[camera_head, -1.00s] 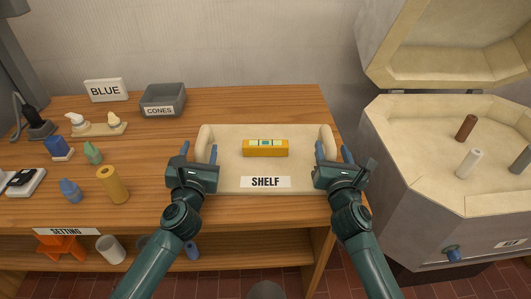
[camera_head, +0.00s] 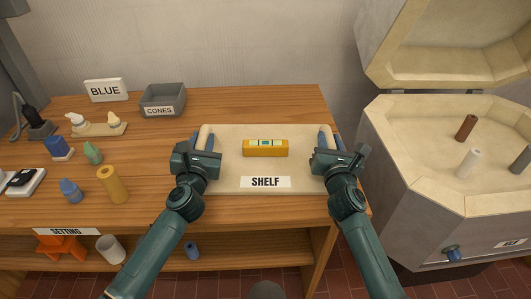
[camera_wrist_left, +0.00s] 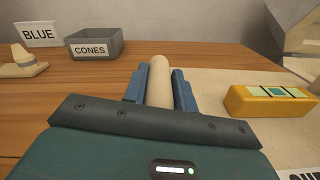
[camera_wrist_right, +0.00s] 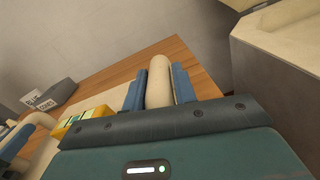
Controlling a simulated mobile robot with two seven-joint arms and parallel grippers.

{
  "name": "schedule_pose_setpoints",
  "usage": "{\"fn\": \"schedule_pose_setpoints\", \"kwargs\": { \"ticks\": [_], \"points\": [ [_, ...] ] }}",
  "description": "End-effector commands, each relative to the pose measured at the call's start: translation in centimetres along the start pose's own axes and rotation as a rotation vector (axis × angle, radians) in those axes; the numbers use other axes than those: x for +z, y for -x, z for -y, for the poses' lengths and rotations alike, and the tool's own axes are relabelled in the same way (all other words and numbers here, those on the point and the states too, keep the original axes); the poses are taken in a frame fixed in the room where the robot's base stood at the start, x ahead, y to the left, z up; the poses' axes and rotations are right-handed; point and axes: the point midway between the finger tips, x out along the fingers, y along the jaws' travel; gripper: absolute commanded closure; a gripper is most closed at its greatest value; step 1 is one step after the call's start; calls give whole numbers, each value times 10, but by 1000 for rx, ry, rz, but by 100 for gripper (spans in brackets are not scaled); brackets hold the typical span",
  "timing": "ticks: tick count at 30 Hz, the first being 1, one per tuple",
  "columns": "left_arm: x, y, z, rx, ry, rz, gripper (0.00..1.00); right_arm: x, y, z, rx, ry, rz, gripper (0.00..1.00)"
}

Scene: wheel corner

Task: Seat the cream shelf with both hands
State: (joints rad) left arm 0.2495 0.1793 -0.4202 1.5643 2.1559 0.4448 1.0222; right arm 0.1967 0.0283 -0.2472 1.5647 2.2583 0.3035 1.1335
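The cream shelf (camera_head: 225,172) lies flat on the wooden table, with a rounded upright handle at each end and a "SHELF" label at its front edge. My left gripper (camera_head: 203,140) is shut on the left handle, which stands between its blue fingers in the left wrist view (camera_wrist_left: 160,88). My right gripper (camera_head: 330,141) is shut on the right handle, seen between its fingers in the right wrist view (camera_wrist_right: 159,85). A yellow spirit level (camera_head: 265,149) rests on the middle of the shelf. The open cream kiln-like chamber (camera_head: 420,125) stands at the right, its lid raised.
Inside the chamber stand a brown post (camera_head: 466,127), a white post (camera_head: 468,162) and a grey post (camera_head: 521,161). The grey CONES bin (camera_head: 163,98), BLUE sign (camera_head: 105,90), yellow cylinder (camera_head: 112,184) and small bottles are on the left of the table. A gap separates table and chamber.

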Motion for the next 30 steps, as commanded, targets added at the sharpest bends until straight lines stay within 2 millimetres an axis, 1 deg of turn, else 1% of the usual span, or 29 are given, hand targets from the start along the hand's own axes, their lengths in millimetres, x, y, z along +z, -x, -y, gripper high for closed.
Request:
{"fn": "schedule_pose_setpoints", "kwargs": {
  "ticks": [1,2,9,23,24,30],
  "points": [
    [0,0,0,1,0,0,78,0,0,0,1,0,0,78],
    [0,0,0,0,0,0,80,0,0,0,1,0,0,80],
    [0,0,0,1,-1,0,100,0,0,-1,2,0,0,100],
    [0,0,0,0,-1,0,100,0,0,-1,1,-1,-1,100],
    [4,-1,-1,0,0,8,100,4,0,-2,4,-1,7,100],
    [8,0,-1,-1,-1,7,100,8,0,-2,4,-2,7,100]
  ]
}}
